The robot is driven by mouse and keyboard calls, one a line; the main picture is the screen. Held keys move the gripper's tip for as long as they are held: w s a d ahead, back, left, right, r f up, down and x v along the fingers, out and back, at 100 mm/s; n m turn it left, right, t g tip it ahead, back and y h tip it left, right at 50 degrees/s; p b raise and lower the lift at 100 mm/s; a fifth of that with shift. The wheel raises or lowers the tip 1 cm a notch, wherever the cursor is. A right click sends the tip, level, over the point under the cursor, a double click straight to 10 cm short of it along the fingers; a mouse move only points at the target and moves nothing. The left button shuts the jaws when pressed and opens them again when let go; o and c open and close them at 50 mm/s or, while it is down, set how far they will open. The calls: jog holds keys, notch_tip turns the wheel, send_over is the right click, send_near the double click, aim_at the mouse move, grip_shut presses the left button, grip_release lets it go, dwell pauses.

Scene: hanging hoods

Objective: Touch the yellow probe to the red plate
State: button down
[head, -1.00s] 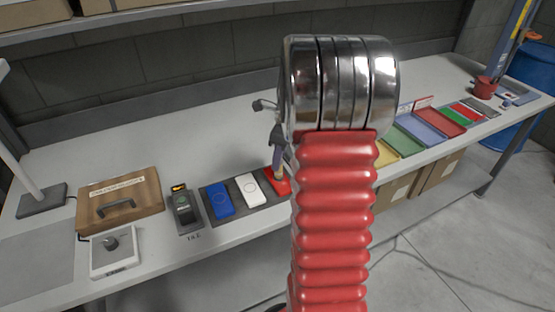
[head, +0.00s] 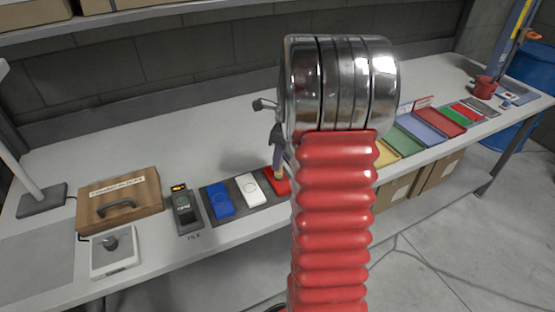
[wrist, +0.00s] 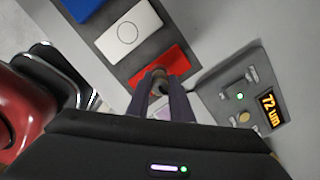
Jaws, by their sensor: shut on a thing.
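The red plate (head: 285,188) is at the right end of a row with a blue and a white plate on a dark strip. It also shows in the wrist view (wrist: 172,61), just beyond my fingertips. My gripper (head: 277,160) is shut on the yellow probe (head: 278,174), pointing down over the red plate. In the wrist view the probe is mostly hidden between my fingers (wrist: 156,85), and only a small brownish end shows. I cannot tell whether its tip touches the plate.
The blue plate (head: 219,199) and white plate (head: 250,189) lie left of the red one. A panel with a lit display (wrist: 268,107) stands close on the right in the wrist view. A wooden box (head: 122,200) and coloured trays (head: 420,131) share the bench.

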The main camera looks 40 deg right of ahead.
jog(key=shift+r, duration=3.4)
